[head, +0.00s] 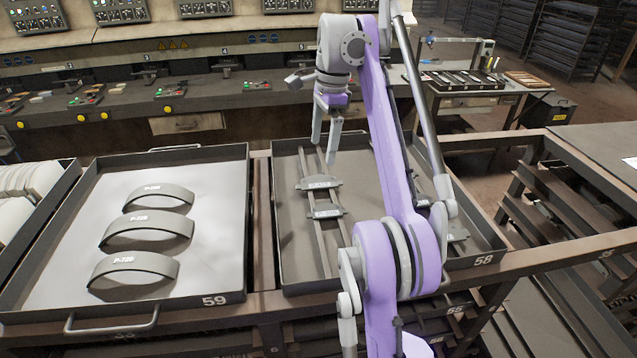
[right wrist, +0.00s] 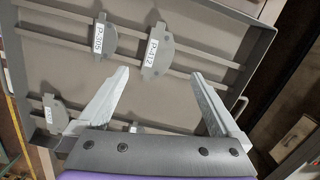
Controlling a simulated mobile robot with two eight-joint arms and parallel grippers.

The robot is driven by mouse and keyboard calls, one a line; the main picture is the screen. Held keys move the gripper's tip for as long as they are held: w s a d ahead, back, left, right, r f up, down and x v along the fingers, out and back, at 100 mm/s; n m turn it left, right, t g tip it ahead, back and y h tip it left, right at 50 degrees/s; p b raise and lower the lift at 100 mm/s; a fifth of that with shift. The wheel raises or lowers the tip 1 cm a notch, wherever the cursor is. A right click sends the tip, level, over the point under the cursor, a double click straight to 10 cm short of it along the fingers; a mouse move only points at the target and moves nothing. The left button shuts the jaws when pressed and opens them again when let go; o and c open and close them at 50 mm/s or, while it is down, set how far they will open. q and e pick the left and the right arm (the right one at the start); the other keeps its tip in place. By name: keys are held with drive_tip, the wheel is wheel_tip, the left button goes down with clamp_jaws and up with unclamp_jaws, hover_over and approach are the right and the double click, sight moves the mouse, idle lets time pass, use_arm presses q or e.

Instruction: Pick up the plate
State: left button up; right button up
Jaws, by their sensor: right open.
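Grey metal plates with white labels lie on rails in the tray numbered 58 (head: 460,262). In the head view one plate (head: 319,182) lies just below my right gripper (head: 324,152), and another plate (head: 325,212) lies nearer the front. In the right wrist view a plate labelled P-312 (right wrist: 157,57) lies ahead, between the lines of my open fingers (right wrist: 160,74). A plate labelled P-305 (right wrist: 90,38) is to its left, and a third plate (right wrist: 56,114) is at lower left. My right gripper is empty and above the tray, apart from the plates. My left gripper is out of view.
Tray 59 (head: 232,285) at left holds three curved brake shoes (head: 146,232). A workbench (head: 210,101) with tools runs behind. My right arm hides part of tray 58, whose raised walls surround the plates. A rack (head: 560,200) stands at right.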

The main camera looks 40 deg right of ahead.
sight(319, 181)
drive_tip(key=shift+s+a+f+b, duration=0.15)
drive_tip(key=shift+f+b, duration=0.05)
drive_tip(key=shift+f, duration=0.45)
drive_tip(key=shift+s+a+f+b, duration=0.1)
drive_tip(key=shift+s+f+b, duration=0.1)
drive_tip(key=shift+f, duration=0.6)
drive_tip(key=f, duration=0.2)
drive_tip(key=w+f+b, duration=0.1)
drive_tip(key=f, duration=0.1)
drive_tip(key=shift+a+b, duration=0.15)
drive_tip(key=shift+b, duration=0.15)
drive_tip(key=shift+s+f, duration=0.15)
drive_tip(key=shift+f, duration=0.15)
drive_tip(key=shift+s+f, duration=0.15)
drive_tip(key=shift+f, duration=0.05)
drive_tip(key=shift+w, duration=0.25)
drive_tip(key=shift+c, duration=1.3)
drive_tip(key=shift+s, duration=0.1)
drive_tip(key=c, duration=0.7)
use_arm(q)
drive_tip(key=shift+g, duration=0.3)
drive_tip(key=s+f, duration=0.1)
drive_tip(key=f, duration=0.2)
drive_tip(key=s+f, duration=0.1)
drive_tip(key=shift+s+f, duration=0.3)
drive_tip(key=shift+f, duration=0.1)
use_arm(e)
clamp_jaws()
